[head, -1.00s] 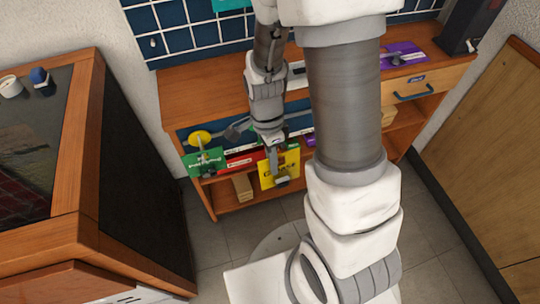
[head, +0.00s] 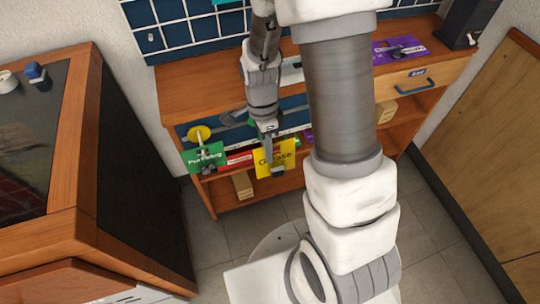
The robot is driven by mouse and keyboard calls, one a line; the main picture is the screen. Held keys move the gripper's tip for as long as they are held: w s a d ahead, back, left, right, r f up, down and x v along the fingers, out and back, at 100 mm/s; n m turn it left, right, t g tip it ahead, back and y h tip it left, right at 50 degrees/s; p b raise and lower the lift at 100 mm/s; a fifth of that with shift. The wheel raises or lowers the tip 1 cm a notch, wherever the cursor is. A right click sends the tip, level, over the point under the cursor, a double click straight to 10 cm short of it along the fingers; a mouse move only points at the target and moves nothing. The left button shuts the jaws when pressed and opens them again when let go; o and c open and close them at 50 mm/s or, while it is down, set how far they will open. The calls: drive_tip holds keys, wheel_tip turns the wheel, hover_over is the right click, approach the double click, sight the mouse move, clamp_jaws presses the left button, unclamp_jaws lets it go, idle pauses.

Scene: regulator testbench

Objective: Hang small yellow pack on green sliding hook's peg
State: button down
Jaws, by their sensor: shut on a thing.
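My gripper (head: 268,128) is in front of the blue panel on the bench's front, pointing down. It is shut on the top of a small yellow pack (head: 284,158), which hangs upright below it. A green pack (head: 204,157) hangs to the left, below a round yellow disc (head: 199,133). A red pack (head: 238,159) shows between the green and yellow packs. I cannot make out the green sliding hook or its peg; my gripper and the packs cover part of that area. I cannot tell whether the yellow pack touches anything behind it.
The wooden bench (head: 200,88) has an open lower shelf holding a wooden block (head: 243,185). A purple pack (head: 398,50) lies on the right of the top, above a drawer (head: 420,81). A dark-sided cabinet (head: 130,165) stands at left. The floor in front is clear.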

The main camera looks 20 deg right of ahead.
drive_tip(key=shift+w+f, duration=0.25)
drive_tip(key=shift+w, duration=1.25)
drive_tip(key=shift+w+f, duration=0.2)
drive_tip(key=shift+w, duration=1.25)
drive_tip(key=c, duration=0.9)
unclamp_jaws()
drive_tip(key=shift+c, duration=0.2)
drive_tip(key=p+v, duration=0.5)
drive_tip(key=v, duration=1.2)
drive_tip(key=shift+r, duration=0.25)
